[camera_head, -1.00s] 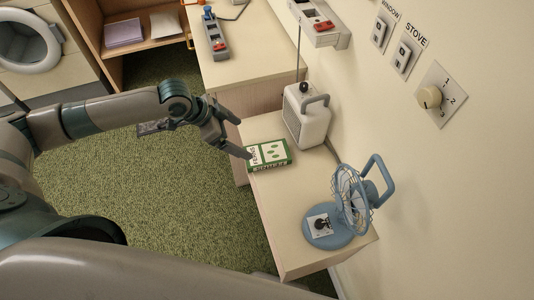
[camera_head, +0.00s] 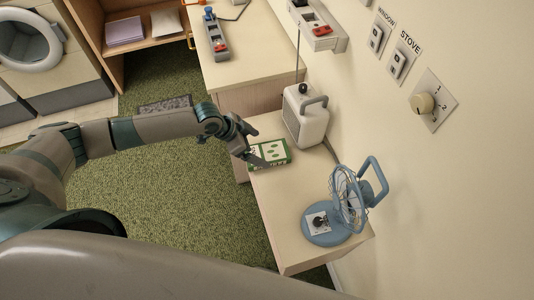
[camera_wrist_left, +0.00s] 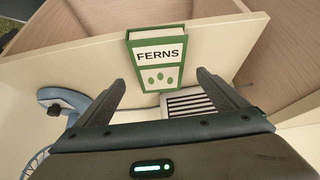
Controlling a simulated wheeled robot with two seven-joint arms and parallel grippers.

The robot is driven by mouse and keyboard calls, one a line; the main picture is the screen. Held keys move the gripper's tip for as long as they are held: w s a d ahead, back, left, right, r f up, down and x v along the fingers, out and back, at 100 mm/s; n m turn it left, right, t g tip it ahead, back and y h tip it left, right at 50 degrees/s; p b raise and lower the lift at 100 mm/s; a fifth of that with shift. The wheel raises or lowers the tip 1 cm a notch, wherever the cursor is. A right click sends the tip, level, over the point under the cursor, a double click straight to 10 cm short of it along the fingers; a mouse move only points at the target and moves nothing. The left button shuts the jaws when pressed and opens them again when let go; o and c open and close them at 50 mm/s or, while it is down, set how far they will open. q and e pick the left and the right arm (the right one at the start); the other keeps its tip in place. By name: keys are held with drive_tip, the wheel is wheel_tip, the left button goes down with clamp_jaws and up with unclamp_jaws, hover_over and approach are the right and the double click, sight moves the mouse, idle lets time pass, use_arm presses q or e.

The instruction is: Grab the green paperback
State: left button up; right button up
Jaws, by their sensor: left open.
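The green paperback (camera_head: 275,151) lies flat on the low wooden desk (camera_head: 285,215), near its left edge. In the left wrist view the book (camera_wrist_left: 158,58) shows its green border, the word FERNS and green oval marks, ahead of and between the fingers. My left gripper (camera_head: 257,148) is at the book's left side in the head view, partly covering it. In the left wrist view my left gripper (camera_wrist_left: 160,92) has its fingers spread wide with nothing held between them. My right gripper is not in view.
A white speaker-like box (camera_head: 305,116) with a handle stands behind the book. A blue fan (camera_head: 326,235) stands at the desk's near end. A wall with switches and a knob (camera_head: 425,103) bounds the right. Green carpet lies left.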

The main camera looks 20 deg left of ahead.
sight(266, 153)
use_arm(q)
drive_tip(key=shift+p+x, duration=0.7)
drive_tip(key=shift+x, duration=0.1)
drive_tip(key=shift+p+x, duration=0.4)
drive_tip(key=shift+x, duration=0.6)
drive_tip(key=shift+w+d+f, duration=0.15)
drive_tip(key=shift+d+f, duration=0.05)
drive_tip(key=shift+f, duration=0.6)
drive_tip(key=c, duration=1.3)
